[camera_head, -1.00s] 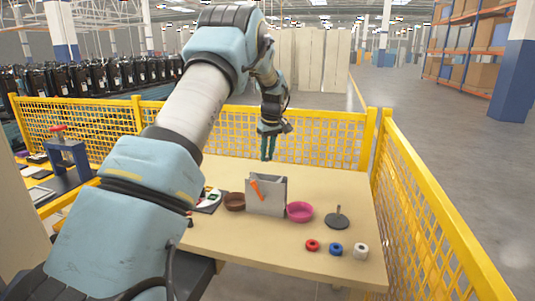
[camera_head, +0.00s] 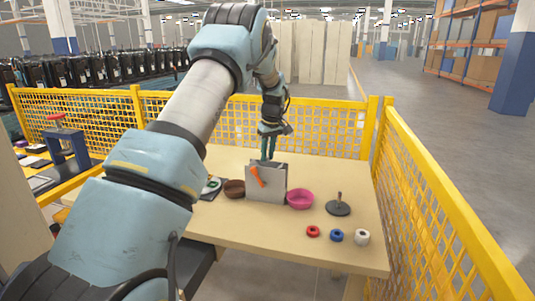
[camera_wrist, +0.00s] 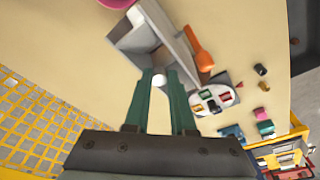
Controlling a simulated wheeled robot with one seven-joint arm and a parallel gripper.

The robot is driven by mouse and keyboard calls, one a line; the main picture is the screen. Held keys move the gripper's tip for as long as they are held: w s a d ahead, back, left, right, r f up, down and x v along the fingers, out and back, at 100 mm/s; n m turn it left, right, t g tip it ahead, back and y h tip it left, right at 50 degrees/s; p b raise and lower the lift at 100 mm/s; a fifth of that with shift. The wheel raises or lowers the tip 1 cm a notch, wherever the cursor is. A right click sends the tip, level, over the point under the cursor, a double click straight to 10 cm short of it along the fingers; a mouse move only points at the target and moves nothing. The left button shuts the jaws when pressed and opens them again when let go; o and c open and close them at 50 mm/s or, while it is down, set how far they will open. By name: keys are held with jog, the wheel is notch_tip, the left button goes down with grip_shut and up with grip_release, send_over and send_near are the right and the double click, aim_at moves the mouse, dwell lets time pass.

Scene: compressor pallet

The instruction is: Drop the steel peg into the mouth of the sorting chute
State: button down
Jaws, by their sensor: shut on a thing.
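My gripper (camera_head: 268,157) points down right at the chute's upper edge in the head view. In the wrist view my gripper (camera_wrist: 161,88) has its green fingers close together around a small pale round end, the steel peg (camera_wrist: 158,81). The peg's end lies over or beside the chute's opening (camera_wrist: 140,38); I cannot tell whether it is inside. Most of the peg is hidden between the fingers.
A dark disc with an upright post (camera_head: 338,207) and red, blue and white rings are at the right. Yellow mesh fencing (camera_head: 320,130) borders the table (camera_head: 270,233).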

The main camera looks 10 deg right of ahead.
jog(key=c, duration=0.7)
grip_release()
jog(key=r+b, duration=0.1)
jog(key=r, duration=0.2)
jog(key=s+r+b, duration=0.1)
jog(key=r, duration=0.3)
jog(key=s+r+b, duration=0.1)
jog(key=r, duration=0.2)
jog(key=shift+d+r, duration=0.35)
